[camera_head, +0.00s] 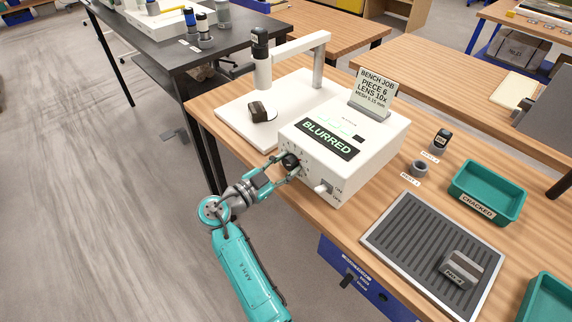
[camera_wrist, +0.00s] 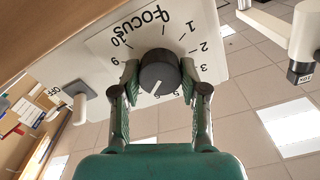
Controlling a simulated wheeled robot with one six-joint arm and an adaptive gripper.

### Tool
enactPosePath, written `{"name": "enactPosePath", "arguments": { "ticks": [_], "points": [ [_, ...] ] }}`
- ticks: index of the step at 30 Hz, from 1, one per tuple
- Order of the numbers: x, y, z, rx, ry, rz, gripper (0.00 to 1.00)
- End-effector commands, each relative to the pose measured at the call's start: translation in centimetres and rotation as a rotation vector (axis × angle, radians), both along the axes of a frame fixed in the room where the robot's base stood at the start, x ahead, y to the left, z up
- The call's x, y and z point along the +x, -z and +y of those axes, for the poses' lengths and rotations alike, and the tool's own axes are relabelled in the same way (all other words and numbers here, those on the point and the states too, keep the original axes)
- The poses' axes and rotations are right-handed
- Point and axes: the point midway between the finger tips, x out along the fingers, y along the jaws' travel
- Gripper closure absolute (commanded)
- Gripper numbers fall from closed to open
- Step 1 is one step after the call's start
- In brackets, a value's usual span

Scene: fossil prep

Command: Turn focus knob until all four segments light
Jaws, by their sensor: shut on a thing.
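The dark round focus knob (camera_head: 291,160) is on the front of the white control box (camera_head: 372,150). My gripper (camera_head: 288,169) is shut on it, one finger on each side. In the wrist view the knob (camera_wrist: 160,70) sits between my fingers (camera_wrist: 159,82), within a numbered FOCUS dial. Its white mark points to the lower part of the dial, near 5 and 6; some numbers there are hidden. The display (camera_head: 330,139) reads BLURRED in green. Faint green marks show above it; I cannot tell how many segments are lit.
A microscope stand (camera_head: 263,75) with a dark specimen on its white base is behind the box. A lever (camera_head: 322,187) sits right of the knob. A sign (camera_head: 374,90) stands on the box. A ribbed tray (camera_head: 408,262) and a green CRACKED bin (camera_head: 488,186) lie to the right.

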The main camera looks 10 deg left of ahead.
Motion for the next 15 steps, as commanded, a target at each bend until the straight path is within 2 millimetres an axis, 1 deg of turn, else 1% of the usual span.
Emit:
{"name": "enactPosePath", "arguments": {
  "ticks": [6,7,8,9,10,15],
  "points": [
    [-0.02,0.22,-0.02,0.0,0.0,0.004,0.91],
    [-0.02,0.22,-0.02,0.0,0.0,0.004,0.52],
    [-0.02,0.2,-0.01,0.0,0.0,0.004,0.44],
    [-0.02,0.2,-0.01,-0.001,0.0,0.004,0.34],
    [-0.02,0.17,-0.01,-0.001,0.0,0.004,0.31],
    [-0.01,0.1,0.0,-0.001,0.0,0.002,0.31]
  ]
}}
